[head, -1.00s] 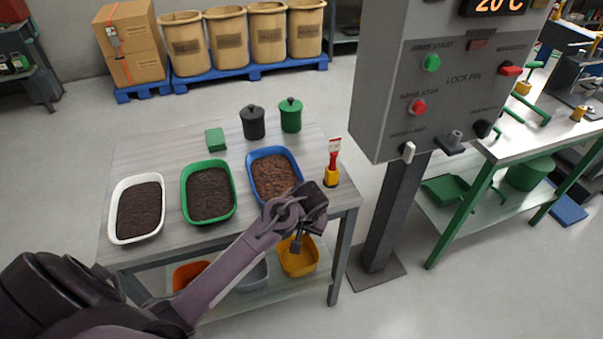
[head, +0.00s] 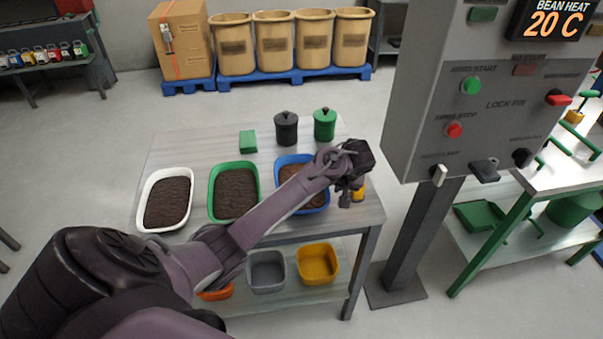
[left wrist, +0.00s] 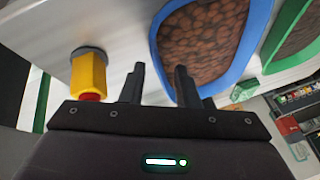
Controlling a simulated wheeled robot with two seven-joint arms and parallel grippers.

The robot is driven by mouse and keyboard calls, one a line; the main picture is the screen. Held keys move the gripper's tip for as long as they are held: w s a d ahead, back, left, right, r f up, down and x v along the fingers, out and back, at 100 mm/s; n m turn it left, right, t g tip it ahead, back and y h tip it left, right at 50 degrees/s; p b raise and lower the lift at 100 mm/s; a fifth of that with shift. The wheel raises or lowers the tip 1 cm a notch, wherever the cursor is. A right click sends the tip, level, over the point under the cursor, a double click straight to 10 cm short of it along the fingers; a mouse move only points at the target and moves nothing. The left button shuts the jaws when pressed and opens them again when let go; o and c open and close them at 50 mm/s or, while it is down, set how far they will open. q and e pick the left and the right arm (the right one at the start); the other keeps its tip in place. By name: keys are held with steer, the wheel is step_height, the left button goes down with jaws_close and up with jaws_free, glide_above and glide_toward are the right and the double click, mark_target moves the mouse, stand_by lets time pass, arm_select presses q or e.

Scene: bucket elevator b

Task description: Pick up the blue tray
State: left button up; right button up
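The blue tray (head: 281,160) holds brown beans and stands at the right of the grey table, partly hidden by my left arm in the head view. In the left wrist view the blue tray (left wrist: 259,30) fills the upper middle and right. My left gripper (head: 350,196) is above the table's right edge, to the right of the tray. In the left wrist view my left gripper (left wrist: 160,75) has its two fingers apart with nothing between them, and the tray's rim lies close beyond the right finger. My right gripper is not in view.
A green tray (head: 213,192) and a white tray (head: 141,205) stand left of the blue one. Black (head: 286,130) and green (head: 324,125) canisters stand behind. A grey control panel (head: 420,110) rises at right.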

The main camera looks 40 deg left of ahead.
arm_select(q)
steer(key=p+x, duration=0.1)
steer(key=x, duration=0.4)
steer(key=shift+d+f, duration=0.1)
steer(key=shift+d, duration=0.05)
jaws_close()
stand_by(1.2)
